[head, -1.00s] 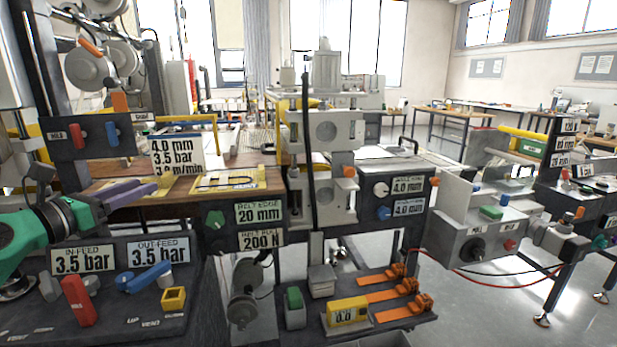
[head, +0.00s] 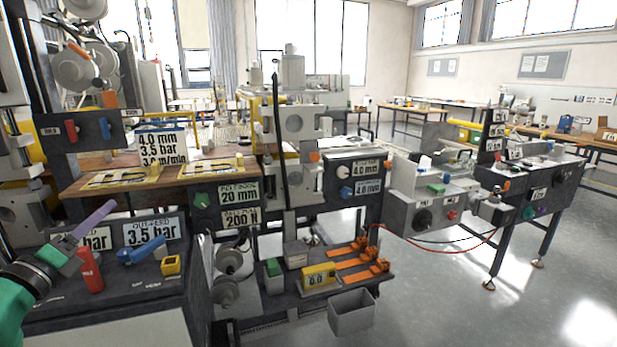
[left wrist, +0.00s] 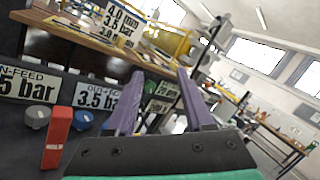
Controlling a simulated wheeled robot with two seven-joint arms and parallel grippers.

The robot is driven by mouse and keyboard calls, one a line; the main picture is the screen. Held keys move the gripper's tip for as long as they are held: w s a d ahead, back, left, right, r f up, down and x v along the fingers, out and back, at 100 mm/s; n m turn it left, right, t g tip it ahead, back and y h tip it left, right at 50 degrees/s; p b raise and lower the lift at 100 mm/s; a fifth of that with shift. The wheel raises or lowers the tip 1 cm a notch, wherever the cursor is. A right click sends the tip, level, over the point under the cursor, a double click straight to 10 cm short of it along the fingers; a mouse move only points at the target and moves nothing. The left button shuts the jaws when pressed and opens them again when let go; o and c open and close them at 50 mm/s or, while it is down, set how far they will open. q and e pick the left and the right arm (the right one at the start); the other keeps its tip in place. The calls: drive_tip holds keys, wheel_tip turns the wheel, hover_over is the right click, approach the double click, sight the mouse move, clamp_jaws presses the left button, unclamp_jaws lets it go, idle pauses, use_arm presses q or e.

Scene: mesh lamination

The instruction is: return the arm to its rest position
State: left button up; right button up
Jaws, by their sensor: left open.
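My left gripper (head: 95,222) has purple fingers and a green and dark wrist. In the head view it comes in from the lower left, in front of the in-feed and out-feed panel. In the left wrist view the two purple fingers (left wrist: 162,100) stand apart with nothing between them. The gripper is open and empty and looks clear of the panel, though the exact gap cannot be told. My right gripper does not show clearly in either view.
The laminating machine (head: 297,130) stands behind. A grey bin (head: 352,312) sits near a low shelf with orange clamps (head: 362,257). Open floor (head: 440,310) lies right.

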use_arm(q)
drive_tip(key=s+f+n+g+y, duration=0.4)
drive_tip(key=f+n, duration=0.7)
drive_tip(key=s+f+n+g+y, duration=0.3)
drive_tip(key=f+n+y, duration=0.2)
drive_tip(key=f+n, duration=0.55)
drive_tip(key=s+d+f+n+g+h, duration=0.7)
drive_tip(key=s+d+f+g, duration=0.3)
drive_tip(key=s+d+f, duration=0.7)
wheel_tip(320, 180, down, 18)
drive_tip(key=s+r+p, duration=0.1)
drive_tip(key=s+p, duration=0.1)
drive_tip(key=p, duration=0.2)
drive_tip(key=s+a+f+g+p, duration=0.2)
drive_tip(key=s+f, duration=1.1)
drive_tip(key=s, duration=0.4)
drive_tip(key=shift+a+m, duration=0.35)
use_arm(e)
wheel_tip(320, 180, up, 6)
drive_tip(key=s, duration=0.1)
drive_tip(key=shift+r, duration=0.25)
